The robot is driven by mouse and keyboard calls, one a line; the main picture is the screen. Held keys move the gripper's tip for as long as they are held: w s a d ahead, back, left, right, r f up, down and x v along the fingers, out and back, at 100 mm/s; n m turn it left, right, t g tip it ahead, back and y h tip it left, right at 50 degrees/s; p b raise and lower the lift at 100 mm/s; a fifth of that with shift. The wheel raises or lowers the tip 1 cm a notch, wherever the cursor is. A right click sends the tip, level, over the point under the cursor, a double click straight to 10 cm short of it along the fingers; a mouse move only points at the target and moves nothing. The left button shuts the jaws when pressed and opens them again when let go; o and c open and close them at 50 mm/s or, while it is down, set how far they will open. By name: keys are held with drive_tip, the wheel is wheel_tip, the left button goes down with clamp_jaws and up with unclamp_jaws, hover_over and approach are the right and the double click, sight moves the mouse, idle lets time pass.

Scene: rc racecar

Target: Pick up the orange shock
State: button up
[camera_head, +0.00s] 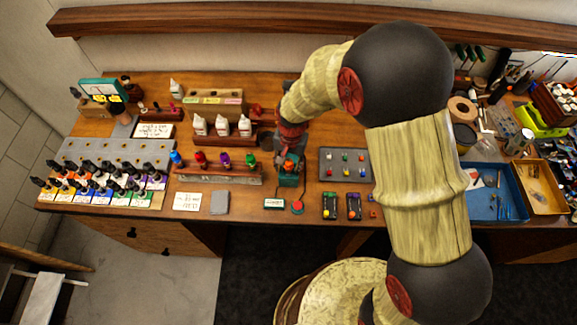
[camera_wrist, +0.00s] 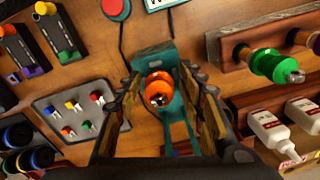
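The orange shock (camera_wrist: 157,84) shows end-on in the wrist view, with a silver tip at its middle. It stands in or on a teal fixture (camera_wrist: 150,56); how it is seated is hidden. In the head view the orange shock (camera_head: 290,164) is small, just below my gripper (camera_head: 291,145), at the teal fixture (camera_head: 288,181). In the wrist view my gripper (camera_wrist: 161,92) is open, with one finger on each side of the shock. Gaps show between the fingers and the shock.
A wooden rack (camera_head: 218,173) with blue, red, purple and green shocks stands left of the fixture. A grey tray (camera_head: 345,154) with small coloured parts lies to the right. A red button (camera_head: 297,207) and a small display (camera_head: 274,203) sit in front.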

drive_tip(key=shift+c, duration=0.3)
clamp_jaws()
idle(0.3)
drive_tip(key=shift+r, duration=0.1)
drive_tip(key=shift+r, duration=0.5)
drive_tip(key=r, duration=0.3)
drive_tip(key=s+r, duration=0.1)
drive_tip(key=r, duration=0.6)
drive_tip(key=shift+s, duration=0.35)
drive_tip(key=s+r, duration=0.1)
drive_tip(key=s, duration=1.3)
wheel_tip(320, 180, up, 8)
drive_tip(key=p, duration=0.5)
drive_tip(key=shift+a+f+p, duration=0.2)
drive_tip(key=shift+a+p, duration=0.05)
drive_tip(key=shift+p, duration=0.1)
drive_tip(key=shift+s, duration=0.1)
